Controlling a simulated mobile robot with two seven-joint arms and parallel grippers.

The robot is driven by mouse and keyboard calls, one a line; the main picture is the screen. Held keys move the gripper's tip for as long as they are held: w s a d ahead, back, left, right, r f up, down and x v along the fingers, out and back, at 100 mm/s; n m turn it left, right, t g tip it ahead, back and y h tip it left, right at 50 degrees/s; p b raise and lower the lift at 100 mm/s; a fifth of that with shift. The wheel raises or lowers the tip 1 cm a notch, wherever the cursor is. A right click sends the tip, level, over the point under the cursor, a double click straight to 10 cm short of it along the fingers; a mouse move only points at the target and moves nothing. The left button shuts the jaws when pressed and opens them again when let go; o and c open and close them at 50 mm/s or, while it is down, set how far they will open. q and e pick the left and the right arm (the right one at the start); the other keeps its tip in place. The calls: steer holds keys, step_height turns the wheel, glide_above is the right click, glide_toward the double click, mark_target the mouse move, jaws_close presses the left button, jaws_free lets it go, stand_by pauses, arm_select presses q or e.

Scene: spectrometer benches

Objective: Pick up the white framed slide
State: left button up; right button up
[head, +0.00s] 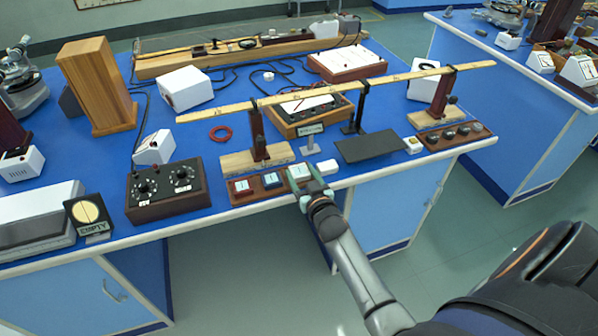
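The white framed slide (299,171) is at the right end of a row on a low reddish-brown wooden holder (258,198) near the front edge of the blue bench. My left gripper is out of view.
A wooden stand (258,158) holding a long ruler-like bar (330,88) is just behind the slides. A small white block (328,166) lies to the right. A dark flat plate (366,147) lies further right.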

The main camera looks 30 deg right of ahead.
steer(key=c, duration=0.9)
steer(key=shift+r, duration=0.1)
